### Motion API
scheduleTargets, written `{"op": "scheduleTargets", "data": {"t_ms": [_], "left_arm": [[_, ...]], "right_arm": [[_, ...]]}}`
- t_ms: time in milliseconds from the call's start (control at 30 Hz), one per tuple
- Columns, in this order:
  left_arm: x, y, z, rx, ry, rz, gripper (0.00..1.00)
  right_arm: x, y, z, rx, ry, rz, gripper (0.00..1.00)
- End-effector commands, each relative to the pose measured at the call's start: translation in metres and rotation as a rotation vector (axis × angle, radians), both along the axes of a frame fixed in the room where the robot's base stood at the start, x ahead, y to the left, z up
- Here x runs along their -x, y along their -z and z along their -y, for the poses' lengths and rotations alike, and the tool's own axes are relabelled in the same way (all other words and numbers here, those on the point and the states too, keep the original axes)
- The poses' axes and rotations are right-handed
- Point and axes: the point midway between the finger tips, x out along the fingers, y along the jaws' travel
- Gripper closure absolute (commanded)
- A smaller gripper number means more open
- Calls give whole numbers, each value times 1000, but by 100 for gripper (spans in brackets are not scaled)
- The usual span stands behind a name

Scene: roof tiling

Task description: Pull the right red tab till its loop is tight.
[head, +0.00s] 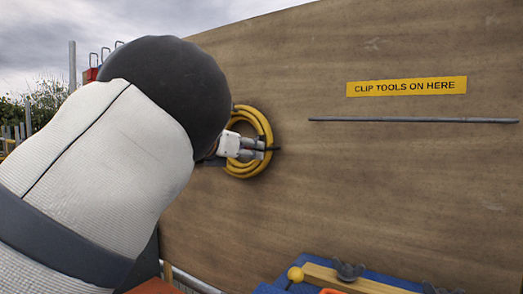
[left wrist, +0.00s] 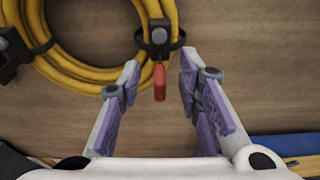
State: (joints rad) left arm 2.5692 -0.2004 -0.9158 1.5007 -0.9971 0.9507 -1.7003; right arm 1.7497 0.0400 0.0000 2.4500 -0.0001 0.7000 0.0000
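A coiled yellow hose (head: 262,124) hangs on the wooden wall; it also shows in the left wrist view (left wrist: 85,75). A black loop with a buckle (left wrist: 158,37) goes around the hose coil, with slack at its sides. A red tab (left wrist: 160,84) hangs down from this buckle. My left gripper (left wrist: 160,66) is open, with one finger on each side of the red tab and a gap to both. In the head view the left gripper (head: 253,147) is in front of the coil and hides part of it. The right gripper is not in view.
A second black strap with a block (left wrist: 14,46) is on the coil's left side. A yellow sign (head: 406,87) and a grey bar (head: 413,120) are on the wall (head: 340,190) to the right. A blue surface (head: 300,262) with wood and tools is below.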

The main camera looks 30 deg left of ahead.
Motion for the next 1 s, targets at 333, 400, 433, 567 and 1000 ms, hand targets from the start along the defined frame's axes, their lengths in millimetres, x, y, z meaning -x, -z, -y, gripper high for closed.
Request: {"op": "scheduleTargets", "data": {"t_ms": [333,400,433,567,1000], "left_arm": [[-3,0,0,2,-1,1,82],[-3,0,0,2,-1,0,98],[-3,1,0,2,-1,0,100],[-3,1,0,2,-1,0,100],[16,1,-2,2,-2,0,100]], "right_arm": [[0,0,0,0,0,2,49],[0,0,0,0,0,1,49],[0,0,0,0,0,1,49],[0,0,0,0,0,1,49],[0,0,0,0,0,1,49]]}}
